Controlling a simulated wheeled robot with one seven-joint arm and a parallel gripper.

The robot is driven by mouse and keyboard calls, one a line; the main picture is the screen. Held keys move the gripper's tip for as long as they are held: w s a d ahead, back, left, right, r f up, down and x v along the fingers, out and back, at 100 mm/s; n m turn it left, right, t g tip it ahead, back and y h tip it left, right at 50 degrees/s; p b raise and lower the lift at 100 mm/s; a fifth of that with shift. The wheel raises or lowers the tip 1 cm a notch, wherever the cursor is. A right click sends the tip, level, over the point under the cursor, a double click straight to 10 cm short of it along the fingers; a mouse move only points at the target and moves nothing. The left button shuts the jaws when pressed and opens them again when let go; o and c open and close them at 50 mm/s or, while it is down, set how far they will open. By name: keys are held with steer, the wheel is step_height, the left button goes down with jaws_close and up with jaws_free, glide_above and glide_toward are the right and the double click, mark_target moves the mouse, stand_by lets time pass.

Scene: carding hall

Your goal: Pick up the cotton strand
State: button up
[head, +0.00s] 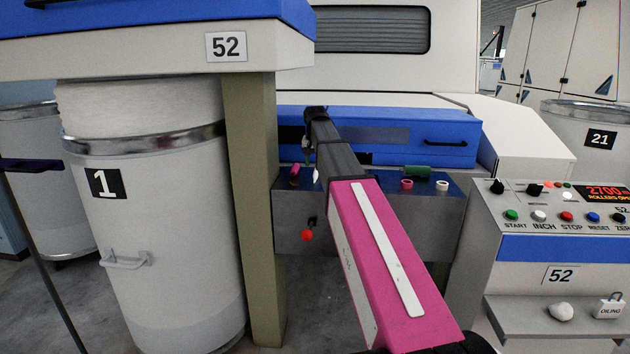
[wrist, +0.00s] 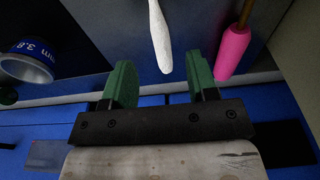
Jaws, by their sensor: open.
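The cotton strand (wrist: 160,35) is a thin white piece in the wrist view. It runs from the top edge down to a rounded end that shows in the gap between my fingers. My gripper (wrist: 160,78) is open, with a green pad on either side of that end and a visible gap to each. I cannot tell how far the strand lies beyond the fingertips. In the head view a small white sliver, likely the strand (head: 316,176), shows beside my dark gripper (head: 308,150), which is partly hidden by my arm.
A pink-handled tool (wrist: 233,50) lies close right of my fingers in the wrist view. A metal ring-ended cylinder (wrist: 28,65) is at left. On the machine ledge (head: 340,215) stand a red ring (head: 407,184), a white ring (head: 442,185) and a green roll (head: 417,171). A post (head: 255,210) stands left.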

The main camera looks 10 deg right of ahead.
mark_target(316, 173)
steer(key=f, duration=0.5)
steer(key=shift+w, duration=0.4)
steer(key=c, duration=1)
